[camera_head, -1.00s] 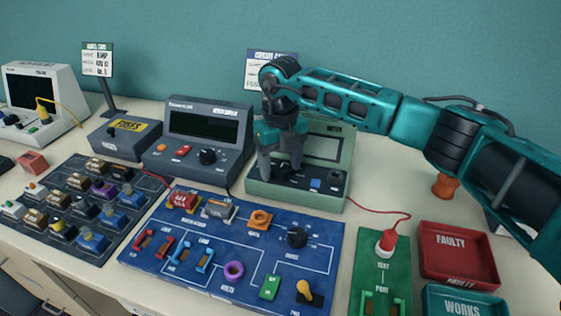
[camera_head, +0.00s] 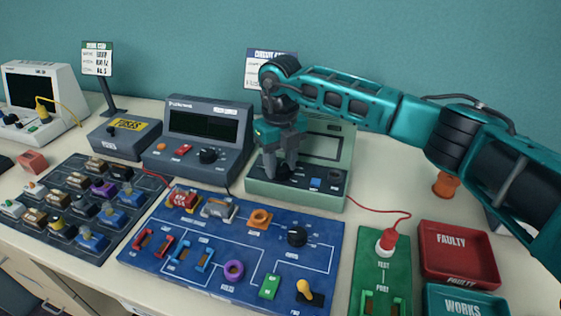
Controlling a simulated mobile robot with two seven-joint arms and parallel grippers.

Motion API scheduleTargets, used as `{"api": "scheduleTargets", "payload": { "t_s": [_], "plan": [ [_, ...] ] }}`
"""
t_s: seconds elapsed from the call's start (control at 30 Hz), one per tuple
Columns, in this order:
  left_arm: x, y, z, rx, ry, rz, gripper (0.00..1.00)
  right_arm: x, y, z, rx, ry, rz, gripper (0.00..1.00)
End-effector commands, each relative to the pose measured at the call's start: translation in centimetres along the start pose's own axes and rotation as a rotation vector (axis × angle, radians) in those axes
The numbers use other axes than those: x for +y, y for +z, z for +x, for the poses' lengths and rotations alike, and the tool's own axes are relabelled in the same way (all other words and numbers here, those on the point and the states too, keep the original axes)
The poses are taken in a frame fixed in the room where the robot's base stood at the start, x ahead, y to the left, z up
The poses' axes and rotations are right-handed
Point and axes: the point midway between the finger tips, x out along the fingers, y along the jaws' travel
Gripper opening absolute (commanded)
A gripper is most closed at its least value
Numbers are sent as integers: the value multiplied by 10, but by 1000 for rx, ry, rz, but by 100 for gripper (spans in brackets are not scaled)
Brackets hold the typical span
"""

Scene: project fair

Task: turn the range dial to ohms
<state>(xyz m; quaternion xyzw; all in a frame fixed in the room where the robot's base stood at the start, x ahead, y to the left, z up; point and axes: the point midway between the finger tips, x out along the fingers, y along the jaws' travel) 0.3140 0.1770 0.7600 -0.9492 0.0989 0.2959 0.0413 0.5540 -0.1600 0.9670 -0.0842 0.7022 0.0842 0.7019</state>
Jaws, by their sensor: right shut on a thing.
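The green meter (camera_head: 322,170) stands at the back, right of centre, with a dark screen and a sloped control panel. A dark round dial (camera_head: 284,172) sits at the left of that panel. My right gripper (camera_head: 281,172) points down over the panel and is shut on this dial. The fingers and wrist hide much of the dial, and I cannot read which range it points to. A blue button (camera_head: 315,183) and a dark socket or knob (camera_head: 335,177) lie to the right of the dial. My left gripper is not in view.
A grey meter (camera_head: 205,140) with its own knob stands just left. The blue circuit board (camera_head: 200,275) with parts lies in front. A green test pad (camera_head: 372,270) with a red probe and the red FAULTY tray (camera_head: 458,252) are at the right. A red cable runs between.

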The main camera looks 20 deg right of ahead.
Motion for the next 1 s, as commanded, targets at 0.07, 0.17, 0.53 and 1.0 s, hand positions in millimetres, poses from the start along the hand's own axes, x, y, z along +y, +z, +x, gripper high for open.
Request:
{"api": "scheduleTargets", "payload": {
  "t_s": [0.07, 0.17, 0.53, 1.0],
  "plan": [
    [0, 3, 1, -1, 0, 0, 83, 0, 0, 0, -2, -1, -36, 11],
    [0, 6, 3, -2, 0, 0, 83, 0, 0, 1, -2, 0, -99, 11],
    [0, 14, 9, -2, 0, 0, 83, 0, 0, 0, -3, -1, -376, 11],
    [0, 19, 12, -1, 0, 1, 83, 0, 0, -1, -3, 0, -569, 11]
  ]
}}
